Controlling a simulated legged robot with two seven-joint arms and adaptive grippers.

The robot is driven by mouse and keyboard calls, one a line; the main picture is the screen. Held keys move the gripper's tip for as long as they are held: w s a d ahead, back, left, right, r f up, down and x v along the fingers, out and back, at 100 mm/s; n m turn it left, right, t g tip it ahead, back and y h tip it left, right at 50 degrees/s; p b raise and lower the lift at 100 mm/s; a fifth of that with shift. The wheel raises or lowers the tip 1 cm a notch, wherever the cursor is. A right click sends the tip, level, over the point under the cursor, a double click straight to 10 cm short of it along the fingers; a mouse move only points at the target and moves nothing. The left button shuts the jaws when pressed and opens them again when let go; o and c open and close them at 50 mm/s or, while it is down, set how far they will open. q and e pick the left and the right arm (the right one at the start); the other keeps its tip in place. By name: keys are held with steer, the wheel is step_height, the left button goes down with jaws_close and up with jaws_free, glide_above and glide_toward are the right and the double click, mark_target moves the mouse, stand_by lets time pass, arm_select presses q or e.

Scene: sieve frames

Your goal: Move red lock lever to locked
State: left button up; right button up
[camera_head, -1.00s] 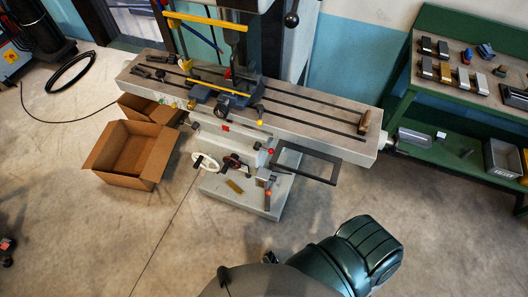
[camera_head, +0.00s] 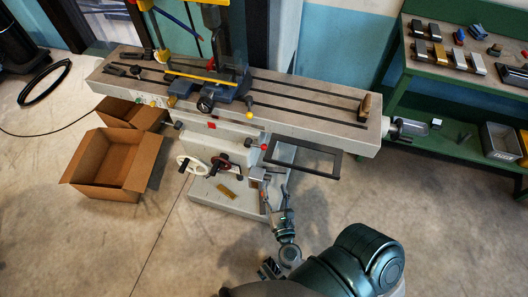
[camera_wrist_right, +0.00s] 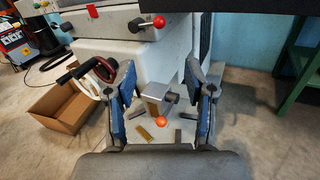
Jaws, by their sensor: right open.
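Two red knobs show on the grey milling machine (camera_head: 205,150). A red ball knob (camera_head: 264,146) juts from the saddle side under the table; it also shows at the top of the right wrist view (camera_wrist_right: 159,21). An orange-red ball (camera_wrist_right: 161,122) sits lower, below a grey block with a round stub (camera_wrist_right: 157,97). I cannot tell which one is the lock lever. My right gripper (camera_head: 277,187) is open in front of the knee; in the right wrist view its blue-padded fingers (camera_wrist_right: 161,75) stand either side of the block, with no clear contact. My left gripper is out of view.
A black rectangular frame (camera_head: 303,158) juts out to the right of the red knob. A white handwheel (camera_head: 190,165) and a dark red-rimmed handwheel (camera_head: 222,165) are to its left. Cardboard boxes (camera_head: 112,165) stand at left, a green bench (camera_head: 455,80) at right. The front floor is clear.

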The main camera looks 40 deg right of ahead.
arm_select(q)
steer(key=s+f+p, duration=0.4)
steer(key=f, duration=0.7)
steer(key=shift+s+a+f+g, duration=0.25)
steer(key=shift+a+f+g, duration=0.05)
arm_select(e)
steer(key=x, duration=1.6)
steer(key=shift+w, duration=0.4)
steer(key=shift+s, duration=0.1)
jaws_close()
